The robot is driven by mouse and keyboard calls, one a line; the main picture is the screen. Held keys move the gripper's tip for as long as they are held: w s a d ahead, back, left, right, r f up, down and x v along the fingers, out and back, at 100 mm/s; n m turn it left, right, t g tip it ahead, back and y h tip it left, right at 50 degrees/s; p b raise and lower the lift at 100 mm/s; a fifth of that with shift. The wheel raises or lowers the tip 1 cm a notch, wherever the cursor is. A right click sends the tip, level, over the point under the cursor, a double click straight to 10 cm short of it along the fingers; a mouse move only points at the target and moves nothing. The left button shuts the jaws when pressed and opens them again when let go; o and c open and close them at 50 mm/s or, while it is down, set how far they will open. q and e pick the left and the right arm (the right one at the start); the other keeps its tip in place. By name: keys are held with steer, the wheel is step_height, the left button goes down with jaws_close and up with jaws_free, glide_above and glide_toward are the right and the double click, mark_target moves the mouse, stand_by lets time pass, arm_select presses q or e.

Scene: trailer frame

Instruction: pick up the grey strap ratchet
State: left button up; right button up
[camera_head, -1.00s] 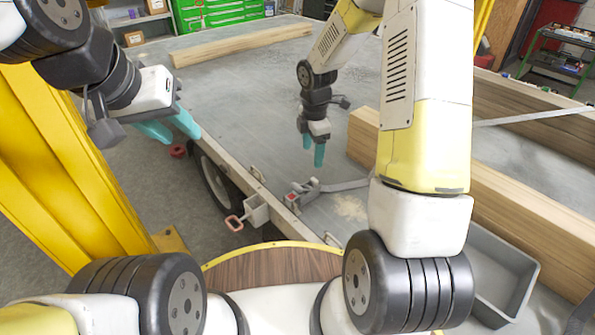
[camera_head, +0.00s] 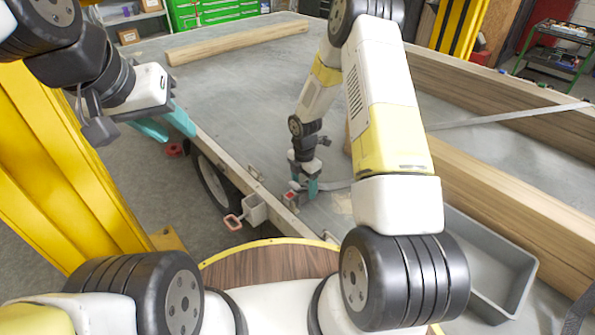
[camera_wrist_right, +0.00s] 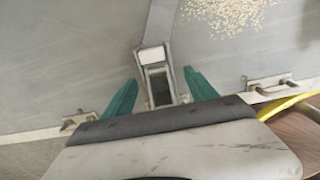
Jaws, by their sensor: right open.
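The grey strap ratchet (camera_wrist_right: 155,72) lies on the trailer bed near its side edge, with its strap (camera_wrist_right: 161,20) running away from it. In the right wrist view it sits between the two teal fingers of my right gripper (camera_wrist_right: 160,97), which is open around it; I cannot tell if either finger touches it. In the head view my right gripper (camera_head: 304,188) points down over the ratchet and hides most of it. My left gripper (camera_head: 166,128) hangs at the left, beyond the trailer's edge, with its teal fingers apart and nothing between them.
The trailer bed (camera_head: 250,90) is mostly clear. Long timber beams (camera_head: 490,170) lie along the right, beside a grey tray (camera_head: 495,262). Another beam (camera_head: 235,43) lies at the back. Metal brackets (camera_wrist_right: 270,84) line the bed edge near my right gripper.

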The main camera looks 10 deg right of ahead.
steer(key=shift+c, duration=0.5)
jaws_close()
